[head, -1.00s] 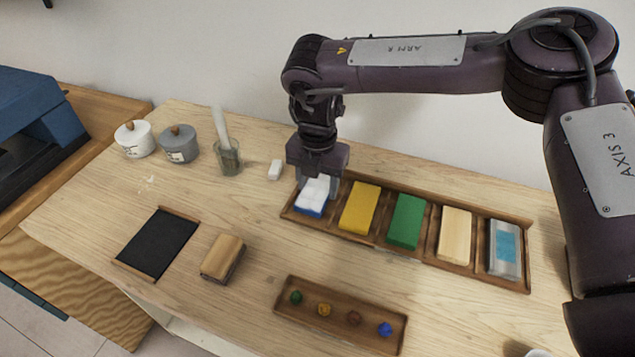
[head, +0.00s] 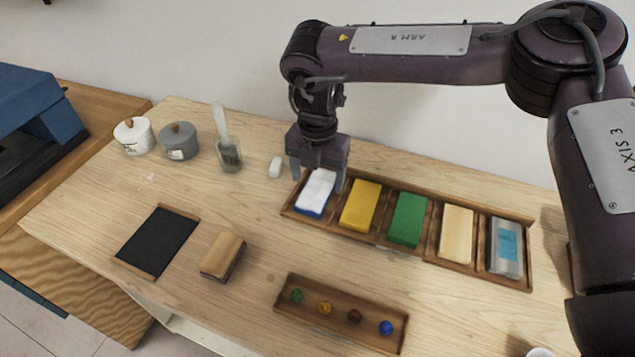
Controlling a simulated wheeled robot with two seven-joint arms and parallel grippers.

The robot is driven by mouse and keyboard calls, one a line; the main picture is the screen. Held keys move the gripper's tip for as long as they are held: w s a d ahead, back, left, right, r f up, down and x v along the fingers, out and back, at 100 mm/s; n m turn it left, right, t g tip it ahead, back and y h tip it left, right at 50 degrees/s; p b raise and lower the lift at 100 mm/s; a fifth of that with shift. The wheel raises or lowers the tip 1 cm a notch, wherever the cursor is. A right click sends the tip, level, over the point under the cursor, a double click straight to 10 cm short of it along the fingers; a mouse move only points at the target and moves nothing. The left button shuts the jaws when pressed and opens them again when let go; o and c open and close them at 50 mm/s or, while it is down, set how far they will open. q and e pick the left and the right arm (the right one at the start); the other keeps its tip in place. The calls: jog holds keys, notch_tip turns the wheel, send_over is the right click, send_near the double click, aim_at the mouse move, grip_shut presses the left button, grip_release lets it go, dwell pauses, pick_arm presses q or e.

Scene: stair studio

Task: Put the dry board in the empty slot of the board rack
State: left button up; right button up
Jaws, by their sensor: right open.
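My right gripper (head: 318,178) is open at the left end of a long wooden rack (head: 380,246). Its fingers stand apart on either side of a white-topped block with a blue base (head: 316,194), which lies in the leftmost slot. The other slots hold a yellow block (head: 361,205), a green block (head: 407,219), a pale wooden block (head: 456,233) and a silver-and-blue block (head: 506,247). No slot looks empty. A flat black board with wooden end strips (head: 157,241) lies on the table at the left. I cannot tell whether it is dry. My left gripper is not in view.
A wooden-backed block (head: 223,255) lies beside the black board. A shallow tray (head: 340,325) holds coloured pieces at the front. Two lidded pots (head: 180,142), a glass jar (head: 229,156) and a small white block (head: 275,167) stand at the back left.

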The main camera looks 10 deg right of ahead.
aim_at(318, 189)
notch_tip(318, 189, up, 10)
jog(key=shift+s, duration=0.2)
dwell(0.4)
